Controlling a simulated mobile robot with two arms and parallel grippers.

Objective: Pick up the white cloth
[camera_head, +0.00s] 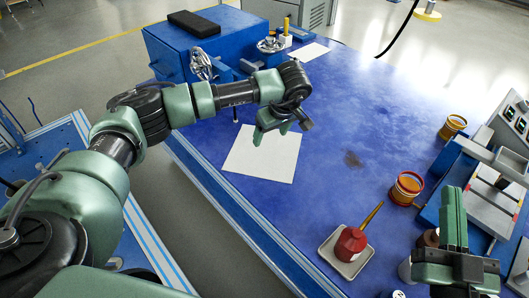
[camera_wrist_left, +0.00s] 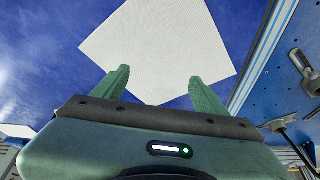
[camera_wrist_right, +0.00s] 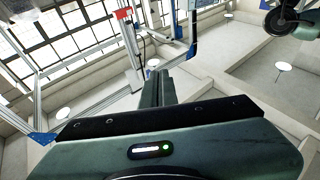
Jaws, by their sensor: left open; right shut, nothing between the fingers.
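The white cloth (camera_head: 262,160) lies flat on the blue table, a square sheet near the table's left edge. It also fills the upper middle of the left wrist view (camera_wrist_left: 160,45). My left gripper (camera_head: 272,135) is over the cloth's upper part in the head view, open, with no cloth between its fingers. In the left wrist view its fingers (camera_wrist_left: 160,85) stand apart in front of the cloth. My right gripper (camera_head: 453,205) is at the lower right in the head view, away from the cloth. Its fingers are shut together and empty in the right wrist view (camera_wrist_right: 157,85).
A blue box (camera_head: 195,50) with a black block (camera_head: 194,23) stands behind. A smaller white sheet (camera_head: 309,52) lies near it. Orange jars (camera_head: 405,188) are at right. The table's middle is clear.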

